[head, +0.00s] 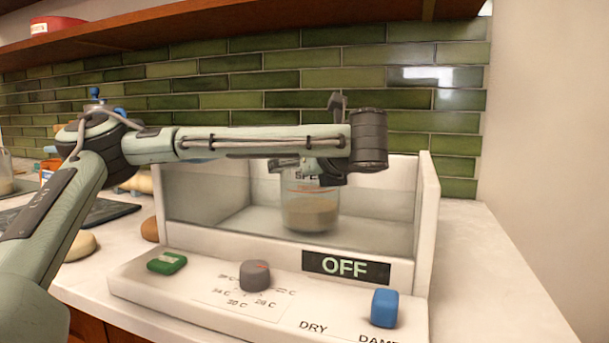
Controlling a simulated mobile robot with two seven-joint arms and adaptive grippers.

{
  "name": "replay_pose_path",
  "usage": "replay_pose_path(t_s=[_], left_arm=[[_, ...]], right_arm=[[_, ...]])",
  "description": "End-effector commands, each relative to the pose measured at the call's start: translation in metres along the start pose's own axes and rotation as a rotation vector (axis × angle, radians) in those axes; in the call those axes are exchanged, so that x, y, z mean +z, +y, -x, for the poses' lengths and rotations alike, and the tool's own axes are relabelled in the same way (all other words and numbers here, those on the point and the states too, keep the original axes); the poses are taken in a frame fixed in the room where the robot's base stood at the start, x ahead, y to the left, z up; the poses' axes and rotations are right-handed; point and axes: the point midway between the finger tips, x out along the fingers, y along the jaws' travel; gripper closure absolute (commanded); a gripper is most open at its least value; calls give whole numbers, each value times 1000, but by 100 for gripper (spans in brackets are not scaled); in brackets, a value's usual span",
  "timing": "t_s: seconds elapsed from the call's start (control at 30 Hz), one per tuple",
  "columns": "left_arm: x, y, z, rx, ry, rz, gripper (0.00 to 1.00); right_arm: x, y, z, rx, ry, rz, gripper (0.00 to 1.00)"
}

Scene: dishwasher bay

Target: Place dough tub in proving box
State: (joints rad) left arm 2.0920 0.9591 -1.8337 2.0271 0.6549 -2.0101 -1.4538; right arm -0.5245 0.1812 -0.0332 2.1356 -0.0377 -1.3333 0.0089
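The proving box (428,215) is a white box with a clear front, standing on the counter. The dough tub (310,212) is a clear tub with beige dough in its lower part and red marks on its side. It shows upright inside the box, towards the middle. I cannot tell whether its base touches the box floor. My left arm reaches across the box from the left, and its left gripper (308,172) is at the tub's top. The wrist hides part of the fingers and rim, so its grip is unclear. My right gripper is not in view.
The box's front panel carries a green switch (167,263), a grey temperature dial (255,275), a blue knob (384,308) and a display (346,266) reading OFF. A round dough piece (80,246) lies left. A shelf (230,22) runs above. The counter at right is clear.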

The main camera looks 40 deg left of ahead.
Motion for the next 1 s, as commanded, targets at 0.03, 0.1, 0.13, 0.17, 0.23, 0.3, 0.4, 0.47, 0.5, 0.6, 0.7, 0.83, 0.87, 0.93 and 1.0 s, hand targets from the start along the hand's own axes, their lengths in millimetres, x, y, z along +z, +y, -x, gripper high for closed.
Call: replay_pose_path(t_s=[0.03, 0.1, 0.13, 0.17, 0.23, 0.3, 0.4, 0.47, 0.5, 0.6, 0.7, 0.83, 0.87, 0.93, 1.0], left_arm=[[-8, 0, -2, 0, 0, -2, 73], [-12, 0, -4, -1, 0, 1, 73], [-13, 0, -4, -1, -1, 2, 73], [-12, 0, -4, -1, -1, 3, 73], [-12, 0, -4, -1, -1, 3, 73], [-12, 0, -4, -1, -1, 3, 73], [-13, 0, -4, -1, -1, 2, 73], [-15, 0, -4, 0, 0, 0, 8], [-15, 0, -4, 0, 0, 0, 3], [-14, 0, -4, 0, 1, 0, 0], [-14, 0, -4, 0, 1, 0, 0], [-14, 0, -4, 0, 0, 0, 0], [-14, 0, -4, 0, 0, 1, 0], [-12, 0, -2, -2, 0, 0, 0], [-11, -1, 3, -5, -2, 0, 0]], right_arm=[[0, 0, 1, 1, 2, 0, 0], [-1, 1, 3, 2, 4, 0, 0], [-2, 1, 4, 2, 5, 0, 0], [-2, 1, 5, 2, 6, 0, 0], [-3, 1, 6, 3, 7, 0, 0], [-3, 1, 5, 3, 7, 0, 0], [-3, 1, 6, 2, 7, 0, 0], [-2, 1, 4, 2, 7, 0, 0], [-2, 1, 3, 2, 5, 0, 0], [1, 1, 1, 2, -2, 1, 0], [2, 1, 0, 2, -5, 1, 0], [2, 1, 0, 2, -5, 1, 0], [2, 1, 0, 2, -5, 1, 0], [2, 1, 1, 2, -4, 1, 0], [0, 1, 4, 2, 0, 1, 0]])
